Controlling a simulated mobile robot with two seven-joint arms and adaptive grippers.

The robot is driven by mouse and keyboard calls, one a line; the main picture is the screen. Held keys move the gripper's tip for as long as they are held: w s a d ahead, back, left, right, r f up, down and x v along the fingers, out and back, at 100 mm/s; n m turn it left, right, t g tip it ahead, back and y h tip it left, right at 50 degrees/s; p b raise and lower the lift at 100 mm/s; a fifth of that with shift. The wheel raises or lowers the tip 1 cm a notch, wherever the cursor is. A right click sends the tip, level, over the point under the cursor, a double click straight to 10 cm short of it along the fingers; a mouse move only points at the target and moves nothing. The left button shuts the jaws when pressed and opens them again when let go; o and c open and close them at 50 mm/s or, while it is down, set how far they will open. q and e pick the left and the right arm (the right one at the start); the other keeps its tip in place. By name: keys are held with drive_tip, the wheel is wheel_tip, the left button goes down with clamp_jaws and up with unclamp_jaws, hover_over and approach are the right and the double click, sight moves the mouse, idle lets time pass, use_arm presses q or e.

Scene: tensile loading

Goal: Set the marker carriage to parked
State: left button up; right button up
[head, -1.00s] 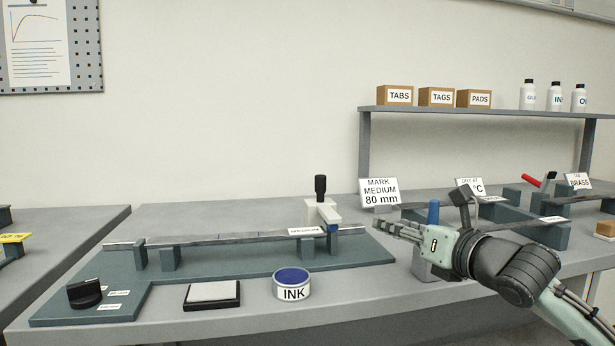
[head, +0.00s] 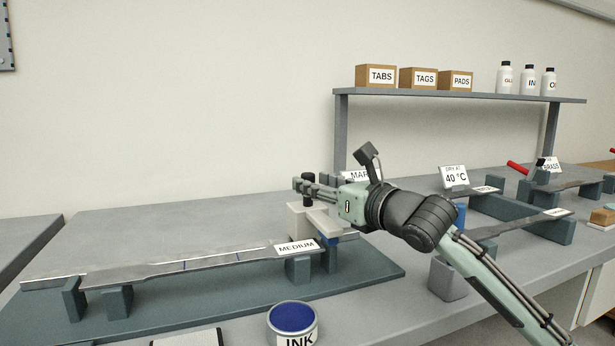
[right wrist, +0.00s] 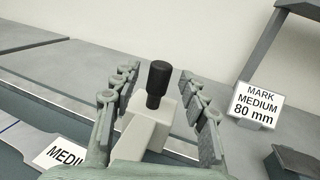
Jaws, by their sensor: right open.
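The marker carriage (head: 300,219) is a pale block with a black upright knob (head: 308,203) and a blue part low at its front. It stands at the right end of the marking rail, by the label MEDIUM (head: 297,247). My right gripper (head: 311,186) is at the carriage's knob and partly hides it. In the right wrist view the knob (right wrist: 158,84) stands between the open fingers, with a gap on each side, and the pale carriage body (right wrist: 146,128) shows below it. My left gripper is not in view.
A long grey specimen (head: 150,268) with blue marks lies on supports over the dark green base. An INK tin (head: 292,322) stands in front. The MARK MEDIUM 80 mm sign (right wrist: 257,104) stands right of the carriage. A shelf (head: 450,94) with boxes and bottles is behind.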

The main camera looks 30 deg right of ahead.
drive_tip(key=shift+w, duration=1.4)
drive_tip(key=shift+c, duration=0.3)
clamp_jaws()
